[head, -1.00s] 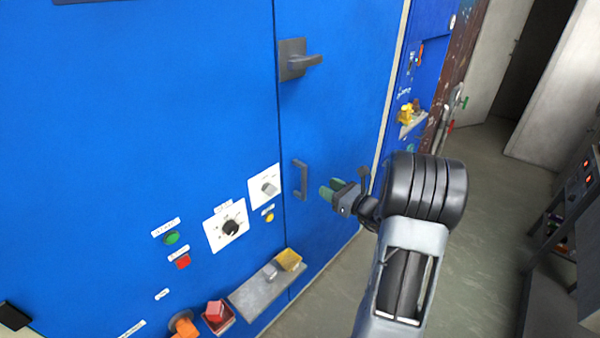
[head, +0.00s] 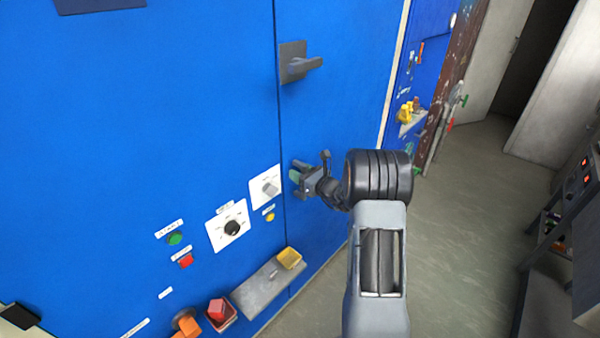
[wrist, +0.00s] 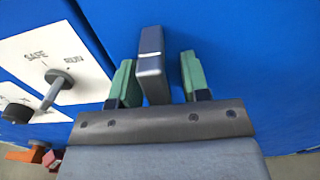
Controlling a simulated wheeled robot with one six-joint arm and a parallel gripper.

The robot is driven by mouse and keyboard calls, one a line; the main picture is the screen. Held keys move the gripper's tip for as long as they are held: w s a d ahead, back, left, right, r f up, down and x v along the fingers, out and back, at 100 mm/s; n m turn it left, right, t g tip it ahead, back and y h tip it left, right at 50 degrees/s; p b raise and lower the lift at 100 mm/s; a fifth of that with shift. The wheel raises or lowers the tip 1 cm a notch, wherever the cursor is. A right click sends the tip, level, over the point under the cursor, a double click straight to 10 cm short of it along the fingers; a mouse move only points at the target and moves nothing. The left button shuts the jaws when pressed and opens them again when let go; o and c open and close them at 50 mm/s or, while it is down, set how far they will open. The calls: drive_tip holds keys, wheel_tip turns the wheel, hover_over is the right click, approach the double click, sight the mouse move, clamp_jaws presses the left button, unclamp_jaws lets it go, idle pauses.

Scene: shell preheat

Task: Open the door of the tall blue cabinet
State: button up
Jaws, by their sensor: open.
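The tall blue cabinet's door (head: 345,100) fills the middle of the head view and looks shut, with a dark seam along its left edge. A grey lever handle (head: 300,63) sits high on it near the seam. My gripper (head: 297,177) is at the dark bar handle lower on the door, which it mostly hides in the head view. In the wrist view the bar handle (wrist: 152,65) stands between the two green fingertips of my gripper (wrist: 159,80). The jaws are open, with a gap visible on the right side and a narrower one on the left.
Left of the seam is a panel with a SAFE/RUN switch (head: 267,186), a dial (head: 231,228), and green and red buttons. A grey shelf (head: 262,288) with a yellow tray (head: 289,258) juts out below. Open floor (head: 460,230) lies right, before a dark bench (head: 570,215).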

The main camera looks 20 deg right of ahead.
clamp_jaws()
idle(0.4)
